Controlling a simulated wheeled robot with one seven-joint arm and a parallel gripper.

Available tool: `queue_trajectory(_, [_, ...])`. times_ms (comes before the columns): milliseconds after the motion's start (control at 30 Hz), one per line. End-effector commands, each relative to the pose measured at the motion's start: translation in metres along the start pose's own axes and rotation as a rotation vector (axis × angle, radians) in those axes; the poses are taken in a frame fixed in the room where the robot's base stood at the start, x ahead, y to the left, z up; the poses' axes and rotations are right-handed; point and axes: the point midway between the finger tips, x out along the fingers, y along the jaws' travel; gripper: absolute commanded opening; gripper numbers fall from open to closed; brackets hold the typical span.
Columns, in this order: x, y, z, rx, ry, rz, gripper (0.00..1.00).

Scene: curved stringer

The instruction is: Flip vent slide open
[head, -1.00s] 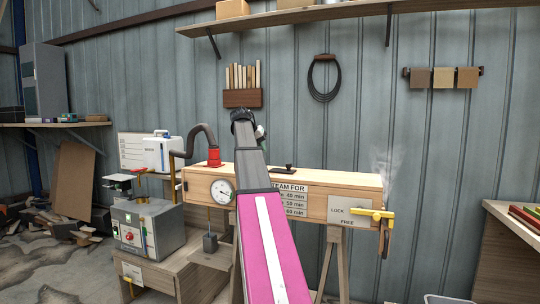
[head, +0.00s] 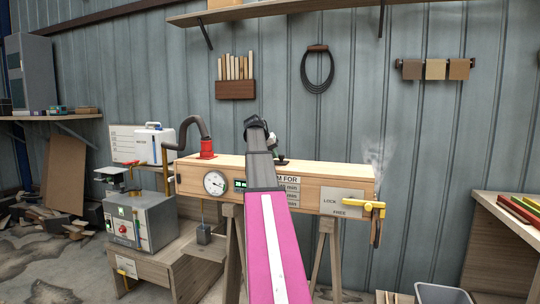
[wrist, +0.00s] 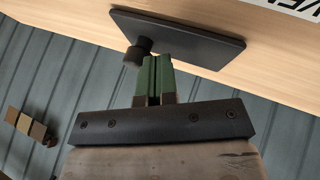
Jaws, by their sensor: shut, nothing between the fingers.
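The vent slide is a dark flat plate (wrist: 190,42) with a short round knob (wrist: 135,52) on the pale wooden steam box, seen in the wrist view. In the head view a small dark piece of it shows on the box top (head: 282,161), just right of my arm, which hides the rest. My gripper's green fingers (wrist: 157,62) are shut and empty. Their tips are at the plate's edge, right beside the knob in the wrist view. I cannot tell whether they touch the knob or the plate.
The steam box (head: 330,174) carries a red hose fitting (head: 206,149), a gauge (head: 215,183) and a yellow latch handle (head: 367,207) at its right end, where steam rises. A grey boiler unit (head: 142,222) stands left. A shelf (head: 330,12) hangs above.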

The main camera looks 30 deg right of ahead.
Motion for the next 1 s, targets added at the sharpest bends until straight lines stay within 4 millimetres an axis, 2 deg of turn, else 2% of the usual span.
queue_trajectory(333, [0.001, 0.004, 0.001, 0.000, 0.000, 0.000, 0.00])
queue_trajectory(467, [0.007, 0.018, 0.006, 0.000, -0.001, 0.000, 0.00])
queue_trajectory(700, [0.024, 0.061, 0.017, 0.002, 0.000, 0.001, 0.00])
queue_trajectory(800, [0.026, 0.068, 0.018, 0.000, 0.000, 0.000, 0.00])
queue_trajectory(1000, [0.027, 0.069, 0.018, -0.001, -0.001, 0.001, 0.00])
